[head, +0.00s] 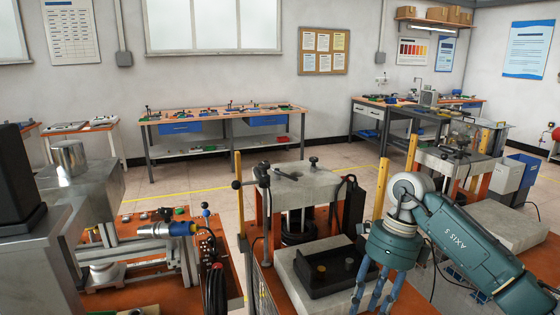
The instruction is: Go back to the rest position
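My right arm comes in from the right, and its teal gripper (374,294) points down at the bottom edge, right of centre. Its blue fingers are spread apart with nothing visible between them; the tips reach the picture's lower edge. It is in front of and beside a grey block with a black fixture (333,271) on top. I cannot tell its distance from the block. My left gripper is not in view.
A machine with a grey top plate (290,187) and yellow posts stands in the centre. Another bench (145,251) with a blue-ended connector (180,229) is at the left. Workbenches (222,114) line the back wall. Open floor (185,178) with yellow lines lies between.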

